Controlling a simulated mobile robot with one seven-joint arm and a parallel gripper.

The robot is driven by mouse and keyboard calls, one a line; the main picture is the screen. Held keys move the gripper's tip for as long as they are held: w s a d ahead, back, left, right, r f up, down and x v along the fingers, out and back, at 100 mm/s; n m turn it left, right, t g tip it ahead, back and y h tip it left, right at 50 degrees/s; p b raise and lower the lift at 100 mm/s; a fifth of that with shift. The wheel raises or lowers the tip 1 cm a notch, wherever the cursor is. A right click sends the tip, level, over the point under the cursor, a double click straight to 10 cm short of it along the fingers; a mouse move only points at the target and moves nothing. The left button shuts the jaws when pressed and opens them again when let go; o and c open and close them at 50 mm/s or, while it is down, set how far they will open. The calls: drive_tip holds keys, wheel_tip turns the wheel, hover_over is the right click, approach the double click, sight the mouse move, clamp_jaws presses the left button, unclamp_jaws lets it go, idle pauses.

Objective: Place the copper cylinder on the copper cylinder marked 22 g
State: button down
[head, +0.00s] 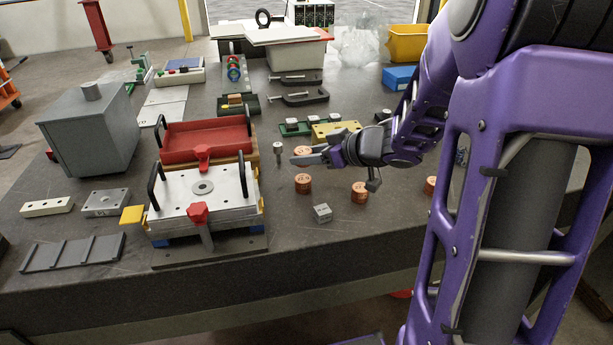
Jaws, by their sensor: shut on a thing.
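My gripper (304,158) reaches in from the right over the bench and is shut on a copper cylinder (302,150), partly hidden by the fingers. Just below it in the picture stands another copper cylinder (303,185), upright with pale marks on its top. A third copper cylinder (359,194) stands to the right, also marked on top. A fourth copper piece (430,185) is partly hidden by my arm. The marks are too small to read surely, so I cannot tell which is 22 g. The height of the held cylinder above the bench is unclear.
A small grey metal block (322,213) lies in front. To the left stand a mould base (235,215) with black handles, a red tray (207,145) and a slim metal post (278,149).

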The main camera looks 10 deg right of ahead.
sight(308, 180)
wheel_tip(308, 180, down, 4)
drive_tip(key=shift+f+b, duration=0.1)
drive_tip(key=shift+b, duration=0.7)
drive_tip(key=shift+c, duration=1.7)
unclamp_jaws()
drive_tip(key=shift+s+d+r, duration=0.2)
drive_tip(key=shift+s+r, duration=0.05)
drive_tip(key=shift+r, duration=0.1)
drive_tip(key=p+v, duration=0.3)
drive_tip(key=v, duration=0.8)
